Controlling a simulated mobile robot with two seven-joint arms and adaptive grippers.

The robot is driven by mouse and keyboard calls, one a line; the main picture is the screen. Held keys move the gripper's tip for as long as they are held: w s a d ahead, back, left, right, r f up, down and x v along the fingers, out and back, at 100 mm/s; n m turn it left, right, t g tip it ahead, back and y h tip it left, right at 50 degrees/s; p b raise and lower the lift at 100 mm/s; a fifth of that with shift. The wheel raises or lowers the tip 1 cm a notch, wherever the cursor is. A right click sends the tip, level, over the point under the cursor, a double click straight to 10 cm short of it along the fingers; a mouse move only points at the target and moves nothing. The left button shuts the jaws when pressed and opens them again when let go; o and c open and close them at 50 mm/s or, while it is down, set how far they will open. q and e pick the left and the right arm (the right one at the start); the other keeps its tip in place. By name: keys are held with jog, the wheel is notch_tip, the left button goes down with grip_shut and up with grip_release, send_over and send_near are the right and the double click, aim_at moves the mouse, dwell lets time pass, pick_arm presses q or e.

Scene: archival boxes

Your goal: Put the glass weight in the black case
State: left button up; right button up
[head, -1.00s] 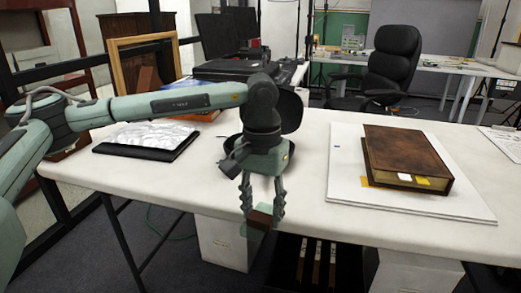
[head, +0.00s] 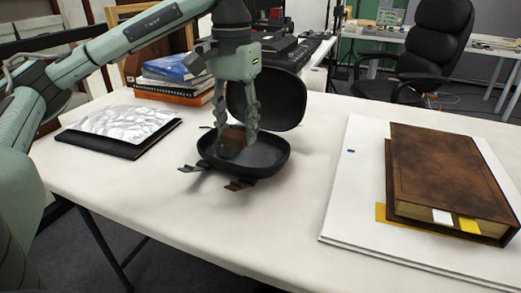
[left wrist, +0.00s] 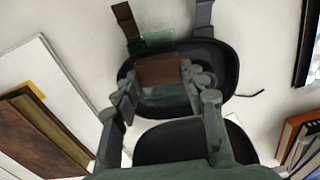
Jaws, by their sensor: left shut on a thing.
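The black case (head: 272,163) stands open on the white table, with its rounded lid (head: 285,100) raised at the back. It also shows in the left wrist view (left wrist: 226,72). My left gripper (head: 237,140) points down over the case's base, shut on the glass weight (head: 233,131). The weight looks like clear greenish glass with a brown part; in the left wrist view the brown part (left wrist: 159,72) sits between the fingers, over the base. The fingertips are at or within the rim; I cannot tell whether the weight touches the bottom. My right gripper is not in view.
Straps (head: 240,185) stick out from the case's front. A black folder with crumpled silvery sheet (head: 118,122) lies left, with stacked books (head: 175,78) behind. A thick brown book (head: 450,175) lies on a white board (head: 345,215) at right. The table between is clear.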

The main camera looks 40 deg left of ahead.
pick_arm(q)
send_over(262, 163)
notch_tip(262, 163, down, 4)
jog(key=shift+r, duration=0.15)
jog(key=shift+f, duration=2.05)
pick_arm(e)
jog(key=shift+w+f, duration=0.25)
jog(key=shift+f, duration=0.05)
pick_arm(q)
jog(key=o, duration=1.3)
jog(key=shift+o, duration=0.2)
jog(key=shift+w+r, duration=0.1)
jog(key=shift+r, duration=0.2)
notch_tip(262, 163, up, 12)
jog(key=p, duration=0.1)
jog(key=shift+f, duration=0.25)
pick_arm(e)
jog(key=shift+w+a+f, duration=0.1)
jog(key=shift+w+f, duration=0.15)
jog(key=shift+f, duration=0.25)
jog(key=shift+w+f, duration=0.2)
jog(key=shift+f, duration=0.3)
